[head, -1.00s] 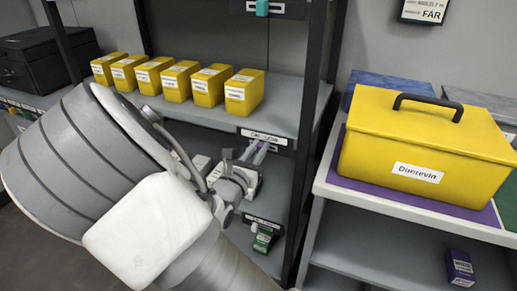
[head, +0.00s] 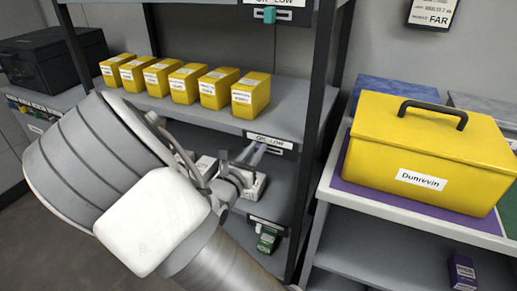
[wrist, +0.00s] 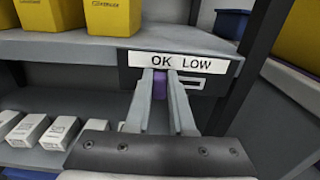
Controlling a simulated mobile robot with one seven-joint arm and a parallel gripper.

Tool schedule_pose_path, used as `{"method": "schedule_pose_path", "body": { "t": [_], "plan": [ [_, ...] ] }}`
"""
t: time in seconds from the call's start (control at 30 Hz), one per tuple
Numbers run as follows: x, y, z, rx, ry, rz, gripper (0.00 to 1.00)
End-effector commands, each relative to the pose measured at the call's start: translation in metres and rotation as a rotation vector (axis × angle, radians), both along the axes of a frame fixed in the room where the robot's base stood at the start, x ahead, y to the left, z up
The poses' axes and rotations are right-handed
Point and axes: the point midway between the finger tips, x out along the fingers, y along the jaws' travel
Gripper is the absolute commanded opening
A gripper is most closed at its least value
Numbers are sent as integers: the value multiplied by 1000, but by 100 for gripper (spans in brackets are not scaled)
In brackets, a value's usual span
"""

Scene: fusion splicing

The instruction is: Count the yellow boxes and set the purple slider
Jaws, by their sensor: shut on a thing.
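The purple slider (wrist: 158,86) sits on the shelf edge under a white label reading OK LOW (wrist: 192,63). It is at the left part of its slot, below "OK", with bare slot to its right. My gripper (wrist: 160,88) is shut on it, one finger on each side; in the head view my gripper (head: 257,152) reaches this shelf edge. A row of several yellow boxes (head: 250,97) with white labels stands upright on the shelf above; two show partly in the wrist view (wrist: 110,14).
A large yellow case (head: 425,150) labelled Dunrevin rests on the right-hand unit. Small white boxes (wrist: 60,130) stand on the lower shelf. A black shelf post (head: 313,130) stands right of my gripper.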

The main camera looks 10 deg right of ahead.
Motion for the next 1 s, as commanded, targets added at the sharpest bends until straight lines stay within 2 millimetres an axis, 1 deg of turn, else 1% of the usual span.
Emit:
{"method": "schedule_pose_path", "body": {
  "t": [0.03, 0.2, 0.47, 0.63, 0.77, 1.0],
  "plan": [
    [1, 4, -1, 2, 1, 11, 23],
    [1, 4, -1, 2, 1, 10, 52],
    [1, 3, 0, 1, 0, 7, 52],
    [-7, 9, 1, 2, 1, 8, 52],
    [-26, 23, 3, 1, 3, 10, 52],
    [-75, 58, 3, 0, 3, 12, 52]
  ]
}}
